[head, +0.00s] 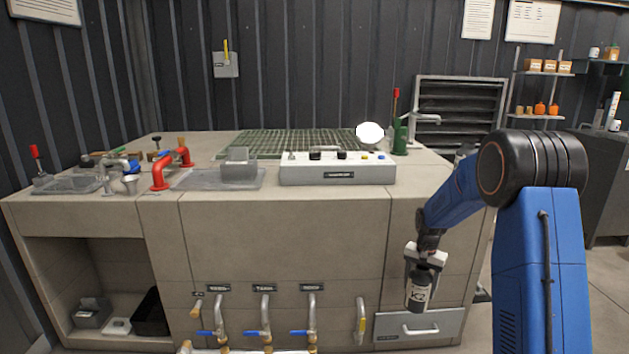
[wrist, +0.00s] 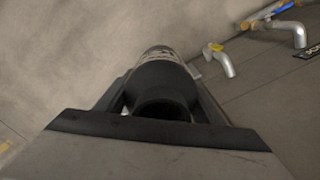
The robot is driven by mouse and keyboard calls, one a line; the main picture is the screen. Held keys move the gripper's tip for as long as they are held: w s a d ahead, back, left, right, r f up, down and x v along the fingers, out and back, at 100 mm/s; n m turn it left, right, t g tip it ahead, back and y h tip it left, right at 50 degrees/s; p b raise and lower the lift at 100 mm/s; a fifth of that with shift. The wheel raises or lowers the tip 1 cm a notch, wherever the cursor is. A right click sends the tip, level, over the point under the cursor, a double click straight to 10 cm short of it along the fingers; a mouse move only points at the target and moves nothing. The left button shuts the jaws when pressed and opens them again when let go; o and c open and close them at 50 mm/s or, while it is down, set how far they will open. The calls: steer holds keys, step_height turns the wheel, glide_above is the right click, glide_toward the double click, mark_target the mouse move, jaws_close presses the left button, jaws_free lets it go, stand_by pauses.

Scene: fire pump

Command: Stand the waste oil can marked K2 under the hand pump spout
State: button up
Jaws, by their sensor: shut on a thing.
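The dark can marked K2 (head: 418,295) hangs upright in my gripper (head: 424,262), in front of the right part of the counter's front face, above a drawer with a white handle. In the wrist view the can (wrist: 160,82) sits between the two fingers of my gripper (wrist: 160,105), which are shut on it. A green hand pump (head: 400,138) with a red handle stands on the counter's right end. Its grey spout (head: 428,119) points right, past the counter's edge. What lies below the spout is partly hidden by my arm.
The counter (head: 290,230) carries a white control box (head: 338,170), a green grating (head: 290,143) and red pipework (head: 172,168). Several taps with blue levers (head: 265,332) stick out low on its front, left of the can. A louvred panel (head: 460,100) and shelves (head: 540,90) stand behind.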

steer(key=s+a+f+n, duration=0.2)
steer(key=a+f+n, duration=0.1)
steer(key=f, duration=0.8)
steer(key=s+a+f+n, duration=0.3)
steer(key=a+f+n, duration=0.1)
steer(key=f, duration=0.7)
steer(key=shift+a+f, duration=0.15)
steer(key=shift+f, duration=0.05)
